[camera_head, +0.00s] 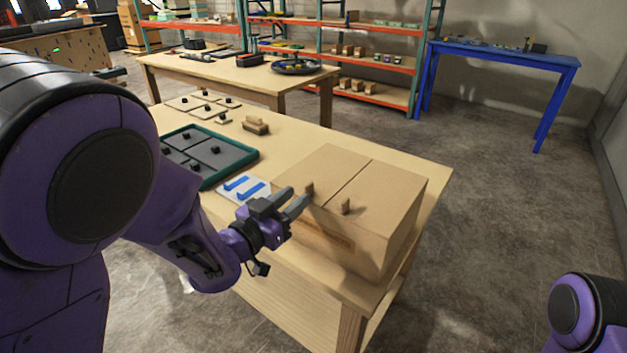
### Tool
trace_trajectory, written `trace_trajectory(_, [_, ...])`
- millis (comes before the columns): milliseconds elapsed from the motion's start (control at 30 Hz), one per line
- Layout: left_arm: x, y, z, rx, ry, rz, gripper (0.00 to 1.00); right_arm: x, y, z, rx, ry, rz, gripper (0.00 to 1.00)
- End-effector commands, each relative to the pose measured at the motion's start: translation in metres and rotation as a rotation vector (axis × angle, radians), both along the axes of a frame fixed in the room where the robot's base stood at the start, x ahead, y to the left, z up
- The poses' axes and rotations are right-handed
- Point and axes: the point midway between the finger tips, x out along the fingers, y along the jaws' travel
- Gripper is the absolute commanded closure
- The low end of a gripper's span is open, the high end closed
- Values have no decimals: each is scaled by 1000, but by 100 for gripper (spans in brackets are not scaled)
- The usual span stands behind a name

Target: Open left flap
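A light brown box (385,232) stands on the near right part of the wooden table, with two flat top flaps split by a seam. The left flap (325,171) and the right flap (381,192) both lie closed. A small wooden knob (310,188) sits on the left flap and another knob (345,207) sits on the right flap. My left gripper (299,196) is at the box's left edge, its two fingers apart and pointing at the left flap's knob. It looks empty; I cannot tell whether a fingertip touches the knob. My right gripper is out of view.
Left of the box on the table (425,170) lie a white plate with blue bars (243,188) and a green-rimmed grey tray (250,155). A wooden block (256,126) and flat tiles lie farther back. Open floor is to the right, before a blue table (510,53).

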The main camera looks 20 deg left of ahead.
Motion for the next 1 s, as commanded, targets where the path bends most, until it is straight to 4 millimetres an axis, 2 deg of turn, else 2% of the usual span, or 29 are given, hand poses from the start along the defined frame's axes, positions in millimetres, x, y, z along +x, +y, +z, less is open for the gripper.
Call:
trace_trajectory(100, [26,-10,2,1,2,-1,66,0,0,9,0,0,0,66])
trace_trajectory(300, [62,-22,1,0,1,1,66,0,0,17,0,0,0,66])
trace_trajectory(433, [72,-26,0,0,2,2,66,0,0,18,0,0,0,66])
trace_trajectory(667, [74,-26,-1,-1,3,3,66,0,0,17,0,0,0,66])
trace_trajectory(700, [74,-26,-1,-1,3,3,69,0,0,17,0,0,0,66])
trace_trajectory(800, [73,-26,-1,-1,3,3,100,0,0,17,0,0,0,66])
trace_trajectory(1000, [73,-26,0,-2,3,3,100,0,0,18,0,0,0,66])
